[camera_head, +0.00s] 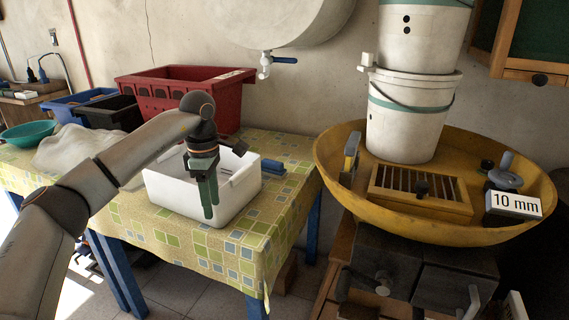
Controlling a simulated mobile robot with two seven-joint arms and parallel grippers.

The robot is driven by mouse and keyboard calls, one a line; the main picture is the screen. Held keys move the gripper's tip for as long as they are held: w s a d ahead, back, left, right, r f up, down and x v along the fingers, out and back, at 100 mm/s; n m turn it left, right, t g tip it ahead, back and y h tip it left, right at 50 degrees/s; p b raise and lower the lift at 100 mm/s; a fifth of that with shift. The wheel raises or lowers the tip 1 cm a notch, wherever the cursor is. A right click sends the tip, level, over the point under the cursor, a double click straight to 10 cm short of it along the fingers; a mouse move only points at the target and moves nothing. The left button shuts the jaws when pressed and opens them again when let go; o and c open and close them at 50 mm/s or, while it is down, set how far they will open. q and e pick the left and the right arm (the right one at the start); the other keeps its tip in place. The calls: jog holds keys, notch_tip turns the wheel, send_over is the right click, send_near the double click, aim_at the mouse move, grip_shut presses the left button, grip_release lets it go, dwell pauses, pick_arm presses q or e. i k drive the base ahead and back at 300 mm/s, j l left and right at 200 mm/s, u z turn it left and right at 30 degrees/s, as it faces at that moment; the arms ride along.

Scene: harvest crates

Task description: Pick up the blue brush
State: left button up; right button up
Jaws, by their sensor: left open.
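A small blue object (272,167), which looks like the blue brush, lies on the table just behind the right end of the white tub (232,208). The tub hides part of it, so I cannot make out its bristles. My left gripper (210,206) has green fingers and points down over the white tub, left of the blue object and apart from it. It is open, and I see nothing between its fingers. My right gripper is not in view.
A red crate (190,76) stands behind the tub, with black (108,112) and blue (75,99) crates to its left. A yellow basin (455,235) with stacked white buckets (405,135) stands further right.

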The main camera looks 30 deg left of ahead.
aim_at(270, 168)
jog(key=i+j+z, duration=0.15)
jog(key=j, duration=0.15)
jog(key=i+j+z, duration=0.15)
jog(key=j, duration=0.2)
jog(key=i+j+z, duration=0.15)
jog(key=j, duration=0.2)
jog(key=i+j+z, duration=0.15)
jog(key=j, duration=0.2)
jog(key=j+z, duration=0.15)
jog(key=j, duration=0.25)
jog(key=i, duration=0.05)
